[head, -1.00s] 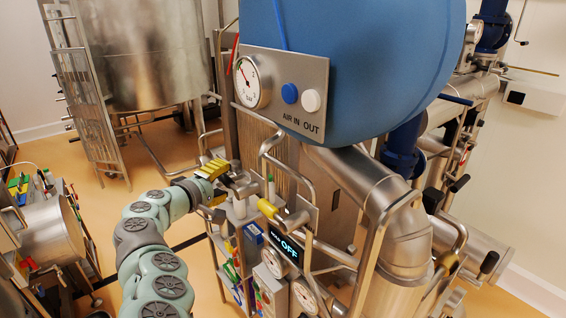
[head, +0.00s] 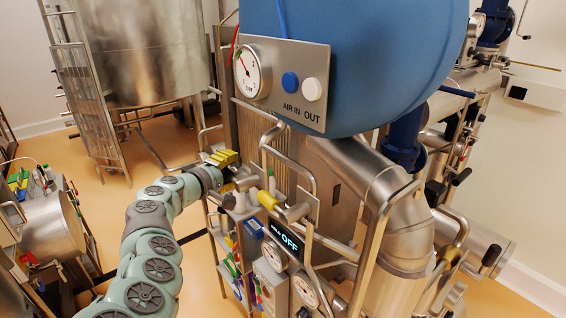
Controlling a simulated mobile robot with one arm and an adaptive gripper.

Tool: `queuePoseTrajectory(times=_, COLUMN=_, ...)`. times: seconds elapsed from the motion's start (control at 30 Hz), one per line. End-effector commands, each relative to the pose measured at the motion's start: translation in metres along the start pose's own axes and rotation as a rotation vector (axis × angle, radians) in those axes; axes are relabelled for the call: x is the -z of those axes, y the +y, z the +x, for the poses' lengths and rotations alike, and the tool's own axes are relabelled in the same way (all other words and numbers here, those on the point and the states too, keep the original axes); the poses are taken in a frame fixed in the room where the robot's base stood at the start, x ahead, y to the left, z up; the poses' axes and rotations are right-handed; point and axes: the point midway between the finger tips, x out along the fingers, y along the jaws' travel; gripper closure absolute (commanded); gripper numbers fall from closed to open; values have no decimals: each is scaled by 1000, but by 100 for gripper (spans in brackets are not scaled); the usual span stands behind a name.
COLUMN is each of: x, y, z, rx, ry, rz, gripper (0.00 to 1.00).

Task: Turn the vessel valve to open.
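A yellow-gripped lever (head: 267,200) sits on a metal fitting on the pipework, left of the big steel elbow pipe. It looks like a valve handle; I cannot tell for certain that it is the vessel valve. My gripper (head: 238,183), at the end of my grey-green arm, is just left of this lever among the metal fittings. Yellow ribbed parts (head: 222,158) show at my wrist; I cannot tell whether they belong to the gripper. The fingers are small and partly hidden, so their opening and any contact are unclear. A display (head: 287,240) below the lever reads OFF.
A blue vessel (head: 370,60) with a gauge panel (head: 282,88) overhangs the fittings. Bent metal tube guards (head: 305,165) stand close around the lever. The large steel pipe (head: 405,235) is to the right. Open floor (head: 130,190) lies left, behind my arm.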

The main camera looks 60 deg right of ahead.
Motion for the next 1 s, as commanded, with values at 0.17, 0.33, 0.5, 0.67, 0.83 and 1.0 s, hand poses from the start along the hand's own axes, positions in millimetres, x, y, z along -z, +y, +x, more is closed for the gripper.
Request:
queuePoseTrajectory(times=0.17, x=0, y=0, z=0, rx=0, ry=1, rz=0, gripper=73)
queuePoseTrajectory(times=0.33, x=0, y=0, z=0, rx=0, ry=0, rz=0, gripper=90)
queuePoseTrajectory(times=0.5, x=0, y=0, z=0, rx=0, ry=0, rz=0, gripper=100)
queuePoseTrajectory(times=0.67, x=0, y=0, z=0, rx=0, ry=0, rz=0, gripper=100)
queuePoseTrajectory(times=0.83, x=0, y=0, z=0, rx=0, ry=-1, rz=0, gripper=100)
queuePoseTrajectory(times=1.0, x=2, y=-2, z=2, rx=-3, ry=1, rz=9, gripper=100)
